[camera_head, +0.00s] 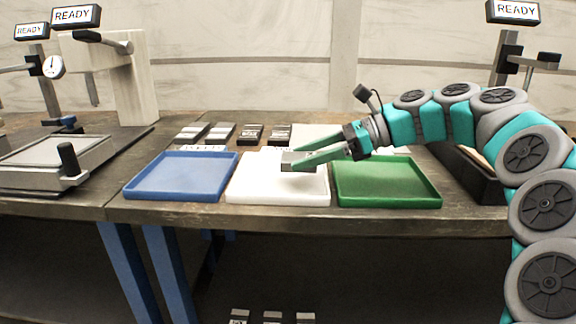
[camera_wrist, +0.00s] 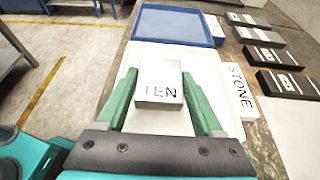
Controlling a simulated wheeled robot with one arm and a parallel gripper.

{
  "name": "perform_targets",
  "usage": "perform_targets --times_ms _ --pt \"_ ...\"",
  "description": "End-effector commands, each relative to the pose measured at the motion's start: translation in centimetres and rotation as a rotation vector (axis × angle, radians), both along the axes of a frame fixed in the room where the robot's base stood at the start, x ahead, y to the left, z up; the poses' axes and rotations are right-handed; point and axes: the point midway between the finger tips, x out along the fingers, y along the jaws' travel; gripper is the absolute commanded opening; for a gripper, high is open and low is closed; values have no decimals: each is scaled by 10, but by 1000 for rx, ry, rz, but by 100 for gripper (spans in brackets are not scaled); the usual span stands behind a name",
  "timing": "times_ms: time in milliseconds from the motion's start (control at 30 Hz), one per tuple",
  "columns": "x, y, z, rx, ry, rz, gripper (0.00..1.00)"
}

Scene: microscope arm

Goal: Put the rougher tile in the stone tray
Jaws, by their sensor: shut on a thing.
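My gripper (camera_head: 294,160) is shut on a grey tile (camera_wrist: 160,80), with one green finger on each side of it in the wrist view. A label reading "STONE" (camera_wrist: 238,92) lies beside this tray. In the head view, the white tray (camera_head: 280,198) is the middle one of three, and the gripper reaches over it from the right. I cannot tell whether the tile touches the tray floor.
A blue tray (camera_head: 180,176) stands left of the white tray and a green tray (camera_head: 386,183) stands right. Several labelled dark blocks (camera_head: 252,134) lie behind the trays. Instruments with READY signs (camera_head: 76,16) stand on both sides.

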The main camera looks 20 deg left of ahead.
Motion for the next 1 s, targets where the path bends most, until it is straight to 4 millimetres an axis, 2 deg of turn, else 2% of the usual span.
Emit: perform_targets --times_ms 33,133,467,733,1000 --pt "4 11 0 1 -1 2 0" --pt "11 25 -3 0 1 1 0" --pt "19 45 -3 2 -1 -1 0" --pt "18 44 -36 2 1 0 0" --pt "19 44 -39 1 0 -1 0"
